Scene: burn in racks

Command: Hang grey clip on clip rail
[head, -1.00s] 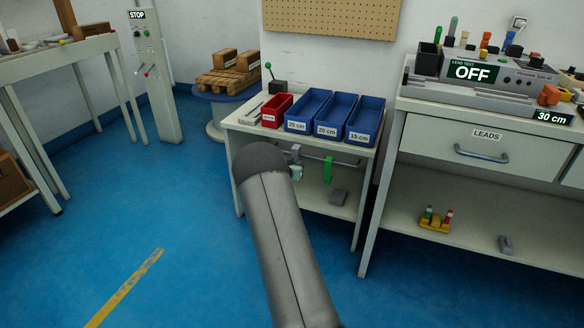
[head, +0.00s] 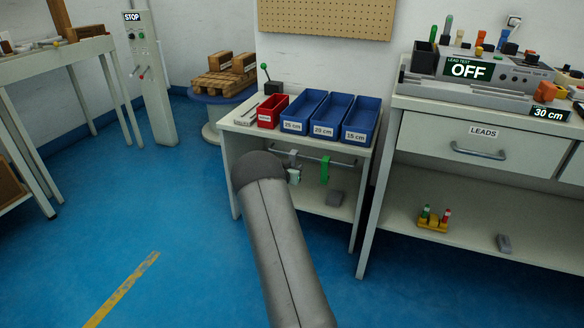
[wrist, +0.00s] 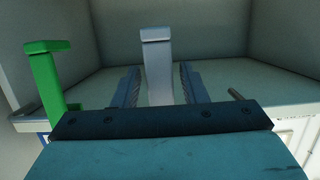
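The grey clip (wrist: 157,68) stands upright between my two gripper fingers in the wrist view. My gripper (wrist: 160,86) looks open around it, with narrow gaps between the clip and the ribbed finger pads. In the head view the grey clip (head: 293,155) is at the left part of the clip rail (head: 342,162), under the small table's top, with my gripper (head: 294,174) just below it. The rail's end (wrist: 236,94) shows right of the fingers in the wrist view. The clip's contact with the rail is hidden.
A green clip (head: 325,170) hangs on the rail to the right; it is at the left in the wrist view (wrist: 45,75). A grey block (head: 334,198) lies on the lower shelf. Blue bins (head: 304,112) and a red bin (head: 270,112) stand on top.

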